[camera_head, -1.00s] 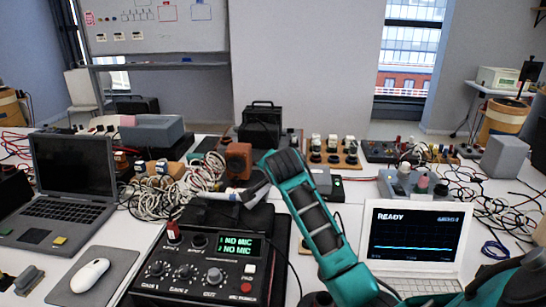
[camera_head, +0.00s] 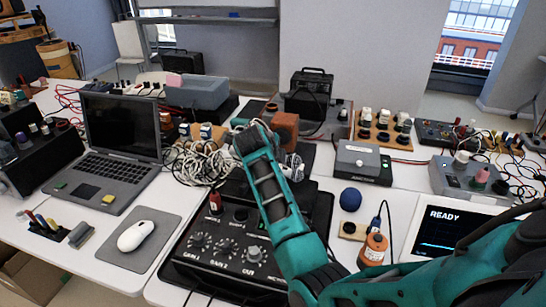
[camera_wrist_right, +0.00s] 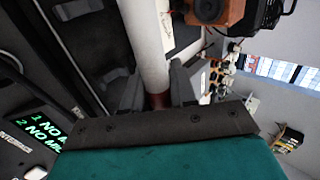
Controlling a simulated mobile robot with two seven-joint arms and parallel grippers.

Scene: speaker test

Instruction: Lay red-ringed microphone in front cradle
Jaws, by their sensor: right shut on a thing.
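My right gripper shows in the wrist view (camera_wrist_right: 157,92), shut around a pale, cylindrical microphone handle (camera_wrist_right: 145,45). A dark red ring (camera_wrist_right: 158,101) sits on the handle between the fingers. The far end of the microphone is out of that view. In the head view my right arm reaches over the black mixer (camera_head: 200,272), and its wrist hides the fingers. A black, recessed base (camera_wrist_right: 75,25) lies beside and beneath the handle in the wrist view; I cannot tell whether they touch. I cannot clearly make out the front cradle. My left gripper is not in view.
A laptop (camera_head: 125,130), a mouse (camera_head: 136,236) and tangled white cables (camera_head: 200,163) lie to the left. A brown box (camera_head: 285,127) stands just behind my wrist. A blue ball (camera_head: 350,199), an orange bottle (camera_head: 373,250) and a READY screen (camera_head: 450,232) are to the right.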

